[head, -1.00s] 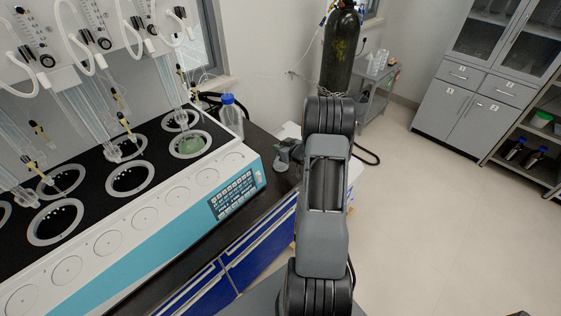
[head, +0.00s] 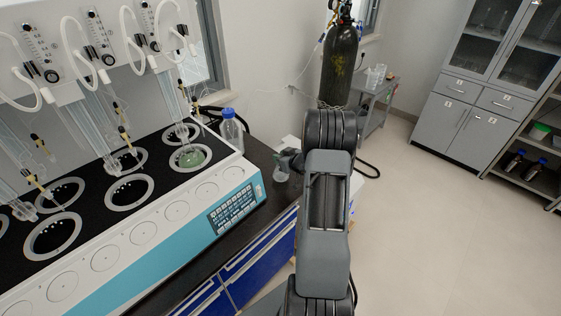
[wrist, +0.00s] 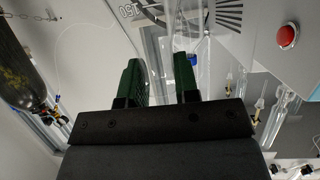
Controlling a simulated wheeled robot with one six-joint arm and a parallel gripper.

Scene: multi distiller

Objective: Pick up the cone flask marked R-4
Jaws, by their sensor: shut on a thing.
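My gripper (wrist: 158,76) shows two dark green fingers in the wrist view, closed around clear glass. This glass flask (wrist: 160,57) is see-through and hard to make out against the background. In the head view my gripper (head: 291,158) is partly hidden behind my arm, at the right end of the dark bench. The flask (head: 281,173) shows there as a small clear shape just below the gripper. No R-4 mark can be read on it. I cannot tell how far it is from the bench top.
The distiller (head: 150,225), with round wells and glass tubes, fills the left. A blue-capped bottle (head: 231,130) stands behind its right end. A black gas cylinder (head: 340,65) and a grey cart (head: 376,95) stand behind my arm. The floor on the right is clear.

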